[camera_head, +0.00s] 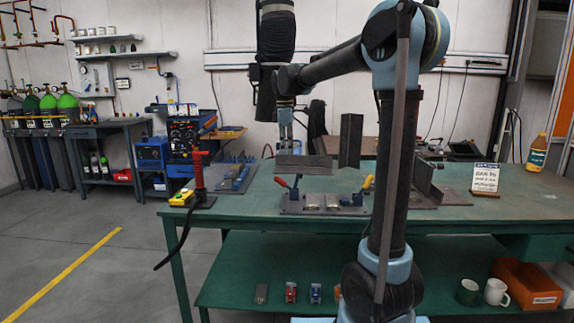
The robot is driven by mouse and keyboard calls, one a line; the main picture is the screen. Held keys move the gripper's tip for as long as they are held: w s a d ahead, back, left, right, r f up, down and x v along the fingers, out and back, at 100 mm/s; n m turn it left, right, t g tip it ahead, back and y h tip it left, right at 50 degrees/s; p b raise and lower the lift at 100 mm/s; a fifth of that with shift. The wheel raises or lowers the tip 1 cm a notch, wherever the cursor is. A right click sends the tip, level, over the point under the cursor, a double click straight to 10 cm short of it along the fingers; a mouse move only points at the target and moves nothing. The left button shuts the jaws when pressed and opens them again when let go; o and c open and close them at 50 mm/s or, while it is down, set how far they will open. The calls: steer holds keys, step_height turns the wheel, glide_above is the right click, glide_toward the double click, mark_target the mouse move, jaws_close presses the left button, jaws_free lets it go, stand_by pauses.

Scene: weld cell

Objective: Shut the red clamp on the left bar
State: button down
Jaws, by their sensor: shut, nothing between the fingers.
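The red clamp (282,182) stands at the left end of a low grey fixture on the green table, its red handle tilted up to the left. A blue part shows just right of it. Whether a bar lies under the clamp is too small to tell. A yellow-handled clamp (367,184) stands at the fixture's right end. My gripper (285,146) points down above and behind the red clamp, apart from it, shut and empty. A grey plate (304,165) stands near the gripper and partly hides what is behind it.
The green table (490,222) carries an upright dark plate (350,140), angled metal pieces (425,180) and a sign (485,179) to the right. The table's front strip is clear.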

steer(key=f, duration=0.9)
steer(key=shift+d+f, duration=0.2)
steer(key=shift+a, duration=0.15)
steer(key=shift+s, duration=0.1)
